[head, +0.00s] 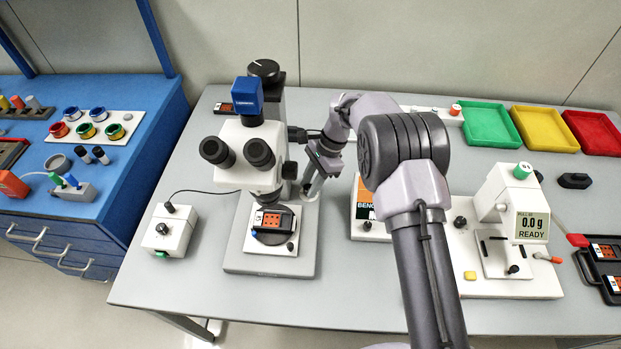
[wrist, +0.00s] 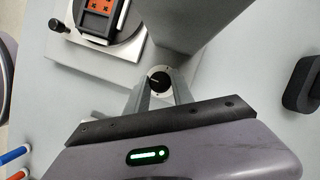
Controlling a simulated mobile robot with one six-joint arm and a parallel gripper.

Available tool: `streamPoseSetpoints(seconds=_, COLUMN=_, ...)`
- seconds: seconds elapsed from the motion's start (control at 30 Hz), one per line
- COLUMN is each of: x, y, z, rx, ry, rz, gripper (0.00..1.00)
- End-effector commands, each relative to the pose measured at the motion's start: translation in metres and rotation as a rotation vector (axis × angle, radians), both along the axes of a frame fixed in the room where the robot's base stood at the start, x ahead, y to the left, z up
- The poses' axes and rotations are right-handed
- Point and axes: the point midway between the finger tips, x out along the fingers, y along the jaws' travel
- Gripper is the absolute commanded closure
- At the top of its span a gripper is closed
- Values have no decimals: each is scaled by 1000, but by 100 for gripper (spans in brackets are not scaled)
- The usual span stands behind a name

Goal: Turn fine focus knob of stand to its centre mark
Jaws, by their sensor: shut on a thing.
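The microscope stand (head: 230,262) stands on the bench with the microscope head (head: 250,150) over its base. In the wrist view the fine focus knob (wrist: 159,82) is a small black disc with a white pointer line aimed left, on a pale round plate with small dots. My gripper (wrist: 158,88) has a finger on each side of this knob and is shut on it. In the head view my gripper (head: 312,186) is low at the right side of the stand, and the knob there is hidden by it. Which dot is the centre mark, I cannot tell.
A larger black knob (head: 263,69) tops the stand's column. A dark holder with an orange chip (head: 272,219) lies on the stand's base. A white control box (head: 170,232) is to the left. A scale (head: 510,225) and green, yellow and red trays (head: 488,124) are to the right.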

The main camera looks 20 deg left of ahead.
Motion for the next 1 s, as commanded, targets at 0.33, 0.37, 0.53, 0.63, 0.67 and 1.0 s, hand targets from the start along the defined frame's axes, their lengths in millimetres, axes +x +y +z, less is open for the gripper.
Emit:
streamPoseSetpoints(seconds=0.33, x=1, y=2, z=0, rx=0, ry=-1, rz=316, gripper=100)
streamPoseSetpoints(seconds=0.37, x=2, y=2, z=0, rx=-1, ry=-2, rz=343, gripper=100)
streamPoseSetpoints(seconds=0.53, x=2, y=2, z=-1, rx=0, ry=0, rz=472, gripper=100)
streamPoseSetpoints(seconds=0.63, x=2, y=2, z=-1, rx=-1, ry=-3, rz=535, gripper=100)
streamPoseSetpoints(seconds=0.67, x=2, y=3, z=-1, rx=0, ry=-1, rz=552, gripper=100)
streamPoseSetpoints(seconds=1.0, x=2, y=3, z=0, rx=0, ry=-2, rz=673, gripper=100)
